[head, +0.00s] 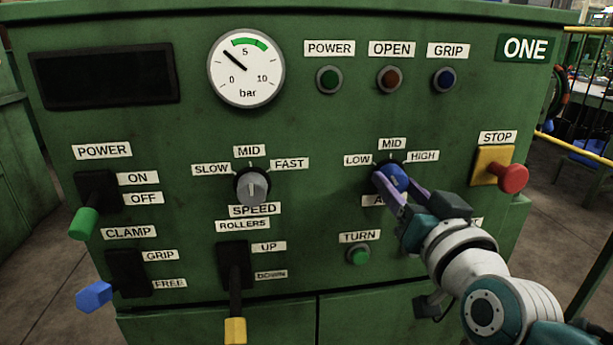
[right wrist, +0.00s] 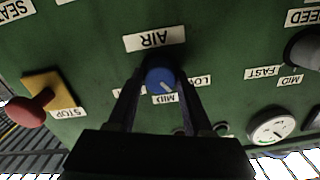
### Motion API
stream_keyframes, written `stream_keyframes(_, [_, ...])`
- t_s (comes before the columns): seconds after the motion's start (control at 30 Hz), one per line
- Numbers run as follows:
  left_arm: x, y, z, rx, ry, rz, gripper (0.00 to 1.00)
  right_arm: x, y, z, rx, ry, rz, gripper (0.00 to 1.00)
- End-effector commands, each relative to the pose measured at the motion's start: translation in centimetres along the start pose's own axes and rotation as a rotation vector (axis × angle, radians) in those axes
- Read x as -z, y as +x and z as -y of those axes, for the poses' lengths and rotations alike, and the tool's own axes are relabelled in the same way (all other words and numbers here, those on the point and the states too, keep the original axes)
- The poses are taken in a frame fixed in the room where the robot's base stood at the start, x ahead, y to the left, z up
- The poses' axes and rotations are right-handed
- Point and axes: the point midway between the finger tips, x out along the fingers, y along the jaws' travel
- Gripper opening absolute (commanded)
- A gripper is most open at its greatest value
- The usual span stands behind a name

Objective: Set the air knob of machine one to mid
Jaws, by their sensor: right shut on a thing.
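The air knob (head: 398,177) is a blue round knob on the green front of machine one, under the LOW, MID and HIGH labels. My right gripper (head: 393,184) has its two fingers on either side of the knob and is shut on it. The right wrist view, upside down, shows the blue knob (right wrist: 160,77) between the dark fingers of the right gripper (right wrist: 161,81). Its white pointer line points between MID and LOW, close to MID. The AIR label is partly hidden by my fingers in the head view. My left gripper is not in view.
The red stop button (head: 513,178) on its yellow plate sits to the right of the knob. The green turn button (head: 358,255) is below it. The grey speed knob (head: 252,187) is to the left. A pressure gauge (head: 246,68) is above. Several levers stick out at left.

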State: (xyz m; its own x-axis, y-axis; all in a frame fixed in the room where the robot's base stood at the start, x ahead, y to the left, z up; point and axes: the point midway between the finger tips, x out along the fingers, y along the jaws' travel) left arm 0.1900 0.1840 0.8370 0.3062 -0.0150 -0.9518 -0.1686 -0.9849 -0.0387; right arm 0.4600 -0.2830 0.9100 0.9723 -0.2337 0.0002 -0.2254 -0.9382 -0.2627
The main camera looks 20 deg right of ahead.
Motion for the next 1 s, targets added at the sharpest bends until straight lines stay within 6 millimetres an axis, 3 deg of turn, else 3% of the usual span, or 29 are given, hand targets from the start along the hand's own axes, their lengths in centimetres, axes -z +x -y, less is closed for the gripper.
stream_keyframes(0.5, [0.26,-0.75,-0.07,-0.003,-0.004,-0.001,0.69,0.02,0.01,0.01,0.000,0.431,0.000,0.00])
stream_keyframes(1.0, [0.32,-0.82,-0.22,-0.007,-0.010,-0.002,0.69,-0.04,-0.01,0.00,0.000,0.602,0.001,0.00])
